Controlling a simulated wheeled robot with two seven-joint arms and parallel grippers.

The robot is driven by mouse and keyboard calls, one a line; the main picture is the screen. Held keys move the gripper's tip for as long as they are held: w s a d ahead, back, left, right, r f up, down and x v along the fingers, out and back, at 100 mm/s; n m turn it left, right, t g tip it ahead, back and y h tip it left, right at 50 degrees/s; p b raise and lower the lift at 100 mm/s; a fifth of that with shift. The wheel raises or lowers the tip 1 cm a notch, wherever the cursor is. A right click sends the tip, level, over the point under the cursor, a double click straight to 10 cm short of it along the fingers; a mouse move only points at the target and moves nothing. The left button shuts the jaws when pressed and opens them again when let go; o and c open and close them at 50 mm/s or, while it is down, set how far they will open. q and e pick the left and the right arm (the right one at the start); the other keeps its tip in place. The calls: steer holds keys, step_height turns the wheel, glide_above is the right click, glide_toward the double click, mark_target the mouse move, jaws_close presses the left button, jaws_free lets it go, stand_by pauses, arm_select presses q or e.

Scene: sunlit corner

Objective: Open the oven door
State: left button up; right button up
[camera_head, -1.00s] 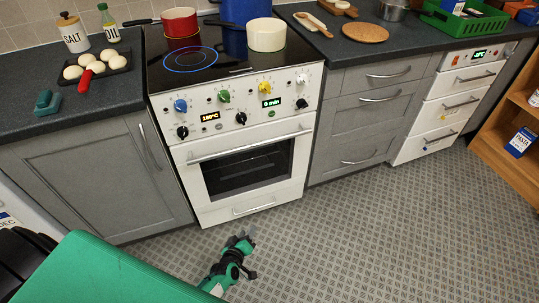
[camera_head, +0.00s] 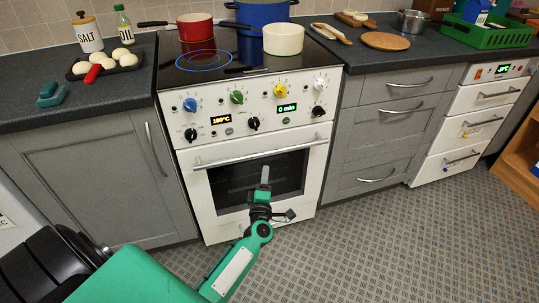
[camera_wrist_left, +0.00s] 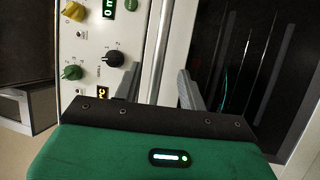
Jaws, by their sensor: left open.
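The white oven (camera_head: 205,215) stands in the counter row with its door closed. Its dark window (camera_head: 228,190) is partly hidden by my left arm. The door's long silver handle (camera_head: 235,161) runs along the top of the door; in the left wrist view the handle (camera_wrist_left: 163,50) runs upright. My left gripper (camera_head: 265,174) is in front of the window, just below the handle, its fingers pointing up toward it. In the left wrist view a grey finger (camera_wrist_left: 188,90) is beside the handle, with no visible grip on it. My left gripper is open and empty. My right gripper is out of view.
Knobs and a display (camera_head: 288,108) sit above the handle. On the hob are a red pan (camera_head: 195,28), a blue pot (camera_head: 262,12) and a cream pot (camera_head: 283,39). Grey cabinets (camera_head: 95,180) flank the oven. The tiled floor (camera_head: 400,240) at right is clear.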

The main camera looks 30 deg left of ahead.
mark_target(268, 153)
arm_select(q)
steer(key=shift+b+x, duration=0.55)
steer(key=shift+x, duration=4.75)
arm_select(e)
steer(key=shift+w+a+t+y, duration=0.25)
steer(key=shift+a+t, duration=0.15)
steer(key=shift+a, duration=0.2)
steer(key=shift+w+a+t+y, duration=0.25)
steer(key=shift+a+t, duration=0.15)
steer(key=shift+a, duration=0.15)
arm_select(q)
jaws_close()
